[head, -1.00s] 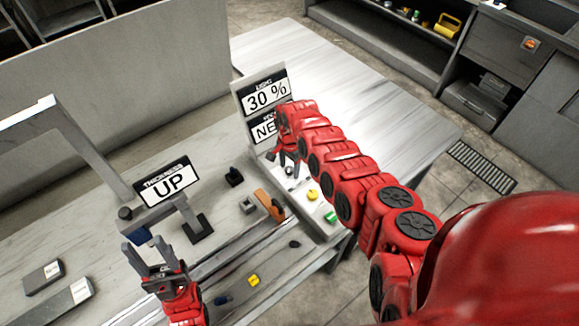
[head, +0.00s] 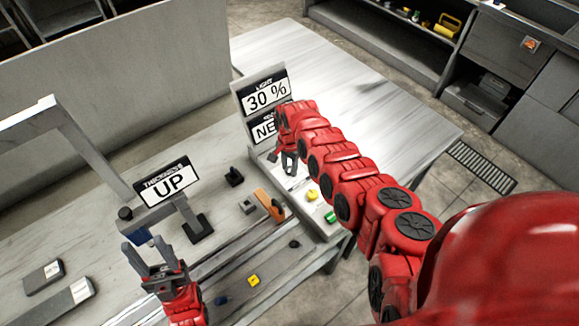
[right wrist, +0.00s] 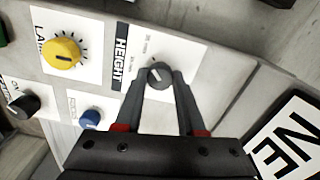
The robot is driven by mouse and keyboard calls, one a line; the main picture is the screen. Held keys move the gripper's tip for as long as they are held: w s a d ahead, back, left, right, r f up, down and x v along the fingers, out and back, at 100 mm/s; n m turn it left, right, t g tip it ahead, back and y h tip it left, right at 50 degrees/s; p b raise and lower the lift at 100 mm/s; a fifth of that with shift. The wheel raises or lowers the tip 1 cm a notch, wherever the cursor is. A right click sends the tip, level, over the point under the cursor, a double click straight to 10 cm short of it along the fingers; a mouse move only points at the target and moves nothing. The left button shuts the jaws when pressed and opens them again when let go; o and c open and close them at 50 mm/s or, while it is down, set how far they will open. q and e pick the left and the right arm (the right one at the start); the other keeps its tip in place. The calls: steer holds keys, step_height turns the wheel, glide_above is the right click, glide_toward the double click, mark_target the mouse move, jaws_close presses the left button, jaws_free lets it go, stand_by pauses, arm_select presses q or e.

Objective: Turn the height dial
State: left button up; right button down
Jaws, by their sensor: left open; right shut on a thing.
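The height dial (right wrist: 158,77) is a dark round knob with a light pointer mark, on a white panel labelled HEIGHT (right wrist: 120,58) in the right wrist view. My right gripper (right wrist: 160,80) is shut on it, one fingertip on each side. In the head view my right gripper (head: 288,163) is at the control box (head: 322,228), and the dial cannot be made out there. My left gripper (head: 147,250) is open and empty, near the thickness stand.
A yellow dial (right wrist: 62,53), a blue dial (right wrist: 90,118) and a black dial (right wrist: 24,102) sit close by. A "30 %" sign (head: 265,95) and a partly hidden "NE" sign (head: 262,130) stand behind. A thickness sign (head: 168,182) reads UP.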

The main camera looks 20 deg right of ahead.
steer(key=n, duration=0.3)
steer(key=shift+n, duration=0.4)
steer(key=n, duration=0.4)
steer(key=shift+n, duration=0.4)
steer(key=c, duration=0.5)
jaws_free()
steer(key=shift+r, duration=0.15)
